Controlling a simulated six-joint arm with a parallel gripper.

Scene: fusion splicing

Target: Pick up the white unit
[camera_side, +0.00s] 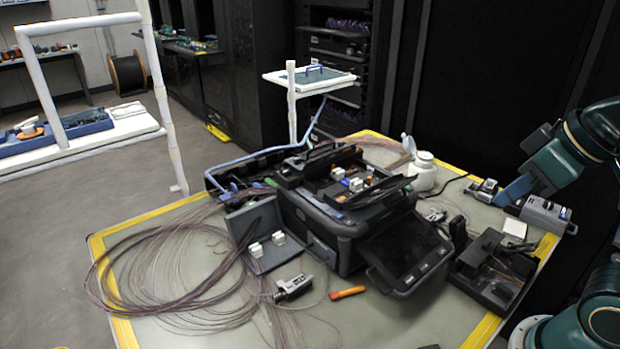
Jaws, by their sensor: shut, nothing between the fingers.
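My gripper (504,197) is at the right, with its blue fingers shut and empty. It points down and left, close above a grey-and-white boxy unit (545,213) at the table's right edge. I cannot tell if they touch. Several things here are white, and I cannot tell which is the white unit. A small flat white block (515,228) lies left of the boxy unit. A white bottle (424,175) stands behind the splicer. Small white pieces sit on the splicer's top (338,173) and on its front-left flap (279,238).
The dark fusion splicer (322,222) fills the table's middle, its screen (405,253) tilted out. A black holder (493,270) stands at the right. Loose fiber coils (165,275) cover the left. A grey tool (294,287) and an orange stick (347,293) lie in front.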

